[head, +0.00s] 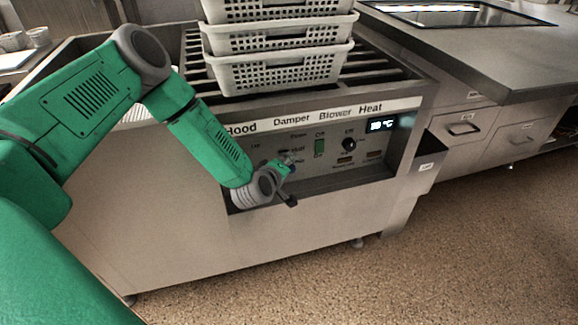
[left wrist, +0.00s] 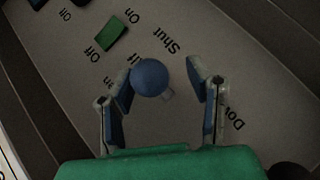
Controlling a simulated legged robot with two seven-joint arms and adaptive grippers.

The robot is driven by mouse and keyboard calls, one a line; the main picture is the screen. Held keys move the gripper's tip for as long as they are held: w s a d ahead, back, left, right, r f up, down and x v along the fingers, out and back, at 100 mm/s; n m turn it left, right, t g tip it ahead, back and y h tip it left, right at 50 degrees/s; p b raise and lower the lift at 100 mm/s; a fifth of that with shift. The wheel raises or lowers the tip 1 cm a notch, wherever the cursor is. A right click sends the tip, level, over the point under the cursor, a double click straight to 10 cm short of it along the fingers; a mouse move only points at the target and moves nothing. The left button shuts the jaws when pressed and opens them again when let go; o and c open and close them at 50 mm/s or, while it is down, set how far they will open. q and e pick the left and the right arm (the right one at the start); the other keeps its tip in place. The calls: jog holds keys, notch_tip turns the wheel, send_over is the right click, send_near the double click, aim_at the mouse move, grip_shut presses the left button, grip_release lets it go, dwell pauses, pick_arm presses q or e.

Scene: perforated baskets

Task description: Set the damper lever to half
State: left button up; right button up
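The control panel (head: 330,170) has a strip (head: 320,114) reading Hood, Damper, Blower, Heat. In the left wrist view, a round blue knob (left wrist: 152,78) stands off the panel near the label "Shut"; I take it for the damper lever's end, and its shaft is mostly hidden. My left gripper (head: 290,166) is at the panel's damper section. In the left wrist view its fingers (left wrist: 162,74) are open around the knob. The left finger is very close to the knob; I cannot tell if it touches. A gap shows at the right finger. My right gripper is not in view.
The green blower switch (head: 320,147) and black heat dial (head: 349,144) are right of my left gripper. A lit display (head: 382,124) is farther right. Stacked perforated white baskets (head: 280,70) stand on the slatted top. A grey bin (head: 424,172) hangs at the right side.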

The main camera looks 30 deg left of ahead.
pick_arm(q)
jog(key=shift+d, duration=0.1)
jog(key=shift+s+d+r, duration=0.1)
jog(key=shift+s+r, duration=0.05)
jog(key=v, duration=1.1)
jog(key=shift+s, duration=0.25)
